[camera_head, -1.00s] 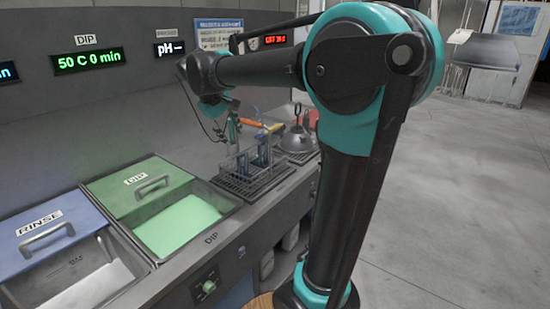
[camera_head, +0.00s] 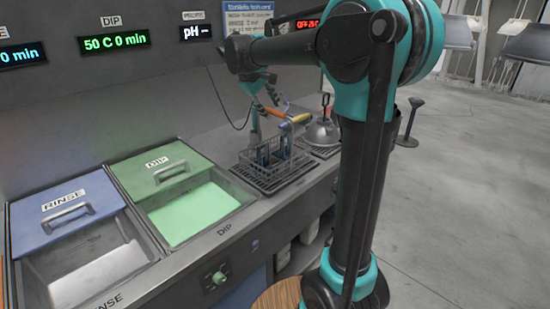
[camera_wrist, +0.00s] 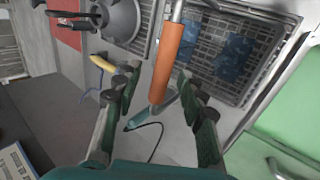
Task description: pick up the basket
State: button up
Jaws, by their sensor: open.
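The wire basket (camera_head: 262,172) stands on a dark grate right of the green dip tank, with blue pieces (camera_head: 285,143) inside. Its upright grey rod carries an orange handle (camera_head: 270,112). In the wrist view the orange handle (camera_wrist: 167,62) reaches down between my fingers, and the basket mesh (camera_wrist: 205,62) lies at upper right with the blue pieces (camera_wrist: 232,50). My gripper (camera_wrist: 158,78) is open, one finger on each side of the handle's end; I cannot tell whether either touches it. In the head view my gripper (camera_head: 268,92) is small, just above the handle.
A grey hood (camera_head: 322,130) sits on a grate right of the basket. A yellow handle (camera_wrist: 102,64) lies left of my gripper in the wrist view. The green dip lid (camera_head: 160,172) and blue rinse lid (camera_head: 66,212) are to the left. The wall stands close behind.

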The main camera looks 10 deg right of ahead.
jog(key=x, duration=0.6)
jog(key=shift+s+d+f, duration=0.2)
jog(key=shift+s+f, duration=0.05)
jog(key=shift+s, duration=0.05)
jog(key=shift+c, duration=0.2)
grip_shut()
